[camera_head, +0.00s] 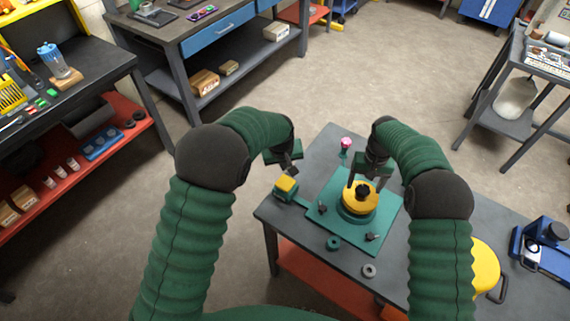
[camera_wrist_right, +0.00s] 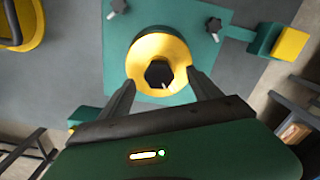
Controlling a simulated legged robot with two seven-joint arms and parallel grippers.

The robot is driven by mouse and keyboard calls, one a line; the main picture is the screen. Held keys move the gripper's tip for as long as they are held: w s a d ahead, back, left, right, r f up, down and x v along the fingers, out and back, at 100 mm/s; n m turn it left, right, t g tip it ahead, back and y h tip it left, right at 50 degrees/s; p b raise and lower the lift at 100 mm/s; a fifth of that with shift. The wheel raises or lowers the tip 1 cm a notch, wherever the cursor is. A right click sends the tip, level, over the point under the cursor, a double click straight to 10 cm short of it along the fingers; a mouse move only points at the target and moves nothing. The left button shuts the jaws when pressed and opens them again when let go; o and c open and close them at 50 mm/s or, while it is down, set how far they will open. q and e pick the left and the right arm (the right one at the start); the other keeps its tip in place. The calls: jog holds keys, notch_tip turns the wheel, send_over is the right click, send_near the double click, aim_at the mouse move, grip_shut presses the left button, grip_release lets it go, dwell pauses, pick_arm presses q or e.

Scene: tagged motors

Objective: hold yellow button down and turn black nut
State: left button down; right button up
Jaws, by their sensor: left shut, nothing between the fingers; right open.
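The yellow button (camera_head: 286,184) sits on a green block at the left edge of the green plate (camera_head: 390,213). It also shows at the upper right of the right wrist view (camera_wrist_right: 291,44). The black nut (camera_head: 362,191) is in the middle of a round yellow disc (camera_head: 352,205) on the plate. My left gripper (camera_head: 292,178) is shut and empty, just above the button; I cannot tell whether it touches. My right gripper (camera_head: 362,183) is open, its fingers pointing at the nut. In the right wrist view the fingers reach to the disc's near edge, with the nut (camera_wrist_right: 159,74) between their lines.
Black star knobs (camera_head: 371,237) stand on the plate. A pink-topped part (camera_head: 346,142) stands behind it. Loose rings (camera_head: 369,270) lie on the grey table (camera_head: 310,247) in front. A yellow round thing (camera_head: 485,267) and a blue device (camera_head: 541,246) are at the right.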

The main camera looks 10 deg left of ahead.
notch_tip(320, 180, up, 6)
jog(key=p, duration=0.4)
jog(key=shift+r, duration=0.2)
pick_arm(q)
notch_tip(320, 180, up, 5)
jog(key=shift+s+f, duration=0.1)
jog(key=shift+f, duration=0.1)
pick_arm(e)
jog(key=shift+f, duration=0.1)
pick_arm(q)
jog(key=s+a+r+m+b, duration=0.1)
jog(key=s+a+m+b, duration=0.1)
jog(key=s, duration=1.1)
jog(key=s+a+r+m+b, duration=0.1)
jog(key=s+a, duration=0.4)
jog(key=s, duration=0.8)
jog(key=shift+s+m+g+b, duration=0.4)
jog(key=shift+m+b, duration=0.05)
jog(key=shift+m, duration=0.25)
pick_arm(e)
jog(key=s+d+r+t, duration=0.1)
jog(key=s+d+r, duration=0.1)
jog(key=s, duration=1.1)
jog(key=s+d+r+t, duration=0.1)
jog(key=s+d, duration=0.4)
jog(key=s, duration=0.9)
jog(key=shift+r+t, duration=0.3)
jog(key=shift+r, duration=0.05)
